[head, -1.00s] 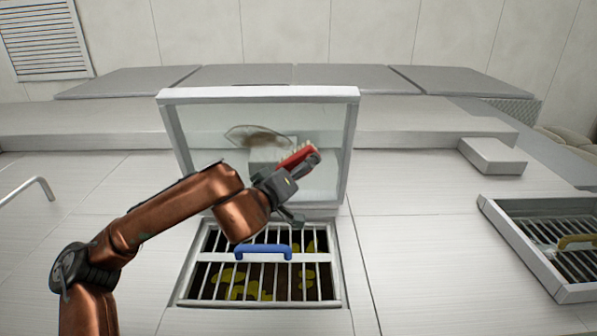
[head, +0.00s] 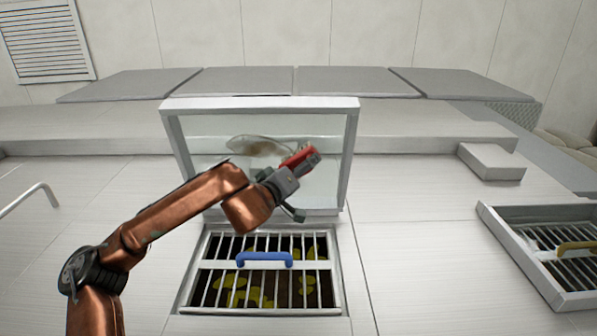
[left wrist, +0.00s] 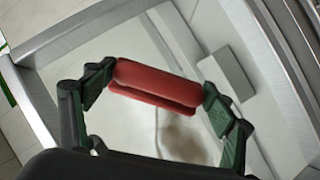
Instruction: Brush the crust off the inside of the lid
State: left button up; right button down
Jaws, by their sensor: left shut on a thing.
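The lid (head: 350,165), a clear pane in a pale frame, stands raised behind a barred opening. A brown crust patch (head: 262,147) shows on the pane; part of it lies behind the red thing. My left gripper (head: 299,163) is shut on a red handle (head: 298,157), likely the brush's, in front of the pane. In the left wrist view the red handle (left wrist: 155,85) lies between the two fingers, with a blurred brown patch (left wrist: 195,145) beyond it. I cannot tell whether bristles touch the pane. My right gripper is not in view.
A grate with a blue handle (head: 264,259) covers the opening, with yellowish pieces below. A framed tray (head: 520,246) with a yellow handle is at the right. A grey block (head: 492,160) lies on the counter, and a metal rail (head: 30,197) is at the left.

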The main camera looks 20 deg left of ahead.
pick_arm(q)
jog(key=shift+w+a+r, duration=0.15)
jog(key=shift+w, duration=0.35)
jog(key=shift+w+a+r, duration=0.1)
jog(key=shift+w+a, duration=0.05)
jog(key=shift+w, duration=0.3)
dwell(0.3)
jog(key=shift+s+a+f, duration=0.1)
jog(key=shift+s+a, duration=0.15)
jog(key=shift+a, duration=0.5)
jog(key=shift+s+a+b, duration=0.25)
jog(key=shift+a+b, duration=0.25)
jog(key=shift+a, duration=0.2)
jog(key=s+a+b, duration=0.1)
jog(key=a, duration=0.6)
jog(key=shift+s+b, duration=0.35)
